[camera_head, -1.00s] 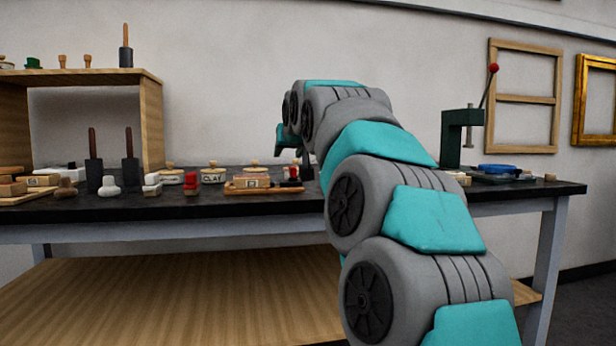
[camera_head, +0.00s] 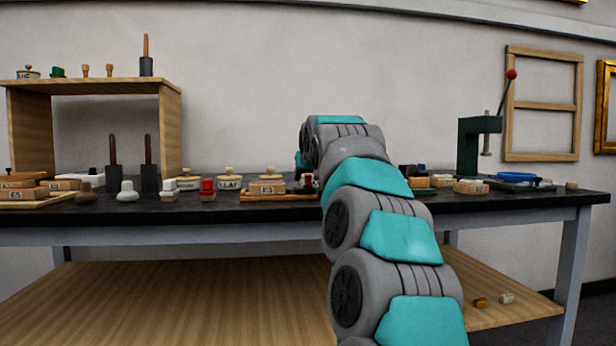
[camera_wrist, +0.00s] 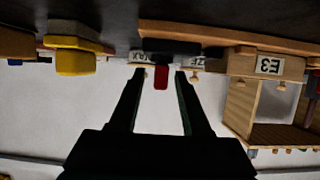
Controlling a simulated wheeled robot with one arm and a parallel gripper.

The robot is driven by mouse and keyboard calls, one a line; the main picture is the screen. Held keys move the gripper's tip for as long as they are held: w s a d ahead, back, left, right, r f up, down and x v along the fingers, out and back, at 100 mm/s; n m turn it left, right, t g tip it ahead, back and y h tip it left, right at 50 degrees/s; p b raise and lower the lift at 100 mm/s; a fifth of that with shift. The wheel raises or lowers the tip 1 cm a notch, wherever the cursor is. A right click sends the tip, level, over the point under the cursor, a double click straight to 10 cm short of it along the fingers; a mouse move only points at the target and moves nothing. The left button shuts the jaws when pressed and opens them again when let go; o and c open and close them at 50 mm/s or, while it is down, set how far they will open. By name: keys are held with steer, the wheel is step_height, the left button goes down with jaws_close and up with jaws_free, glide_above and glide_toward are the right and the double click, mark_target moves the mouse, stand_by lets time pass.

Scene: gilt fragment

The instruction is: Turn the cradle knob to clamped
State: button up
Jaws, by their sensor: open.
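A small red knob-like piece (camera_wrist: 161,77) on a black block (camera_wrist: 172,47) shows in the wrist view, which is upside down. It looks like the cradle knob, but I cannot read its setting. My gripper (camera_wrist: 157,72) is open, and the red piece appears between its fingertips, with no contact visible. In the head view a small red-topped dark piece (camera_head: 308,183) stands just left of my arm, beside the wooden tray (camera_head: 285,198). My arm hides the gripper there.
An E3 block (camera_wrist: 270,66) sits beside the black block; a yellow-topped block (camera_wrist: 75,63) is on the other side. The bench (camera_head: 250,208) is crowded with stamps and blocks. A green press (camera_head: 468,145) and blue dish (camera_head: 517,176) stand at right, a wooden shelf (camera_head: 170,125) at left.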

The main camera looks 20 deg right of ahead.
steer(key=shift+c, duration=0.4)
jaws_close()
